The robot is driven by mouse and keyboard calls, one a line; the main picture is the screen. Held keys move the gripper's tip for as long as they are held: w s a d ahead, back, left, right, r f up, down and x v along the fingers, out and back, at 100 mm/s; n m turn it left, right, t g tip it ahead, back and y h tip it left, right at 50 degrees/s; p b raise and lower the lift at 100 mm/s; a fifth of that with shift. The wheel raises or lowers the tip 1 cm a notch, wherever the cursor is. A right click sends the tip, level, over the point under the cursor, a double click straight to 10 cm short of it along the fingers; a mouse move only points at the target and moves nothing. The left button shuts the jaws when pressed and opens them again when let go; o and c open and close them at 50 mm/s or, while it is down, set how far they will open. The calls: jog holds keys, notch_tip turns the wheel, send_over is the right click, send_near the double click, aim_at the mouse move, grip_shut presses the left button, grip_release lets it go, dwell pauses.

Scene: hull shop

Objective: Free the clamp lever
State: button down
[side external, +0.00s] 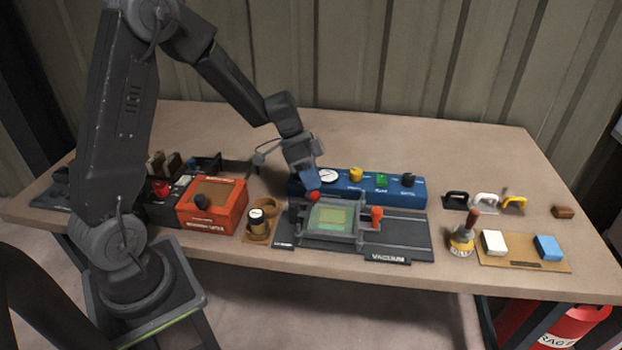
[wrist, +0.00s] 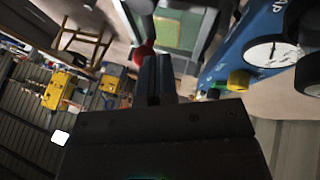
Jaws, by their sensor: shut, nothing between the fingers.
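A vise-like grey clamp fixture (side external: 360,232) sits on a dark base plate at the middle of the bench, with a green and yellow panel (side external: 332,217) in its frame. A red knob (side external: 314,196), which looks like the end of the clamp lever, stands at the frame's back left. It also shows in the wrist view (wrist: 144,48), just beyond my fingertips. My gripper (side external: 311,186) is shut and empty, pointing down right at the red knob; I cannot tell whether they touch. The lever's shaft is mostly hidden. An orange-red handle (side external: 376,213) stands at the fixture's right.
A blue control box (side external: 400,190) with a gauge and coloured knobs stands close behind the fixture. An orange box (side external: 228,203) and a round gauge in a brown holder (side external: 257,222) are left. A brush (side external: 462,241) and blocks on a board (side external: 520,262) are right.

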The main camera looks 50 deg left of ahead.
aim_at(313, 194)
jog(key=shift+d+m, duration=0.15)
jog(key=shift+m, duration=0.15)
jog(key=m+g, duration=0.1)
jog(key=d+m, duration=0.1)
jog(key=m+g, duration=0.1)
jog(key=m, duration=0.1)
jog(key=shift+s+d+g, duration=0.3)
jog(key=shift+s, duration=0.05)
jog(key=m+g, duration=0.1)
jog(key=m, duration=0.1)
jog(key=s+d+m+y, duration=0.1)
jog(key=shift+m+g, duration=0.4)
jog(key=m, duration=0.1)
jog(key=s+m+g+y, duration=0.1)
jog(key=m, duration=0.2)
jog(key=shift+s+d+g+y, duration=0.3)
jog(key=shift+d, duration=0.05)
jog(key=shift+s+m+g+y, duration=0.2)
jog(key=shift+s+m+y, duration=0.15)
jog(key=shift+m, duration=0.45)
jog(key=shift+s+m+g+y, duration=0.2)
jog(key=shift+m+y, duration=0.15)
jog(key=shift+m, duration=0.45)
jog(key=shift+s, duration=0.1)
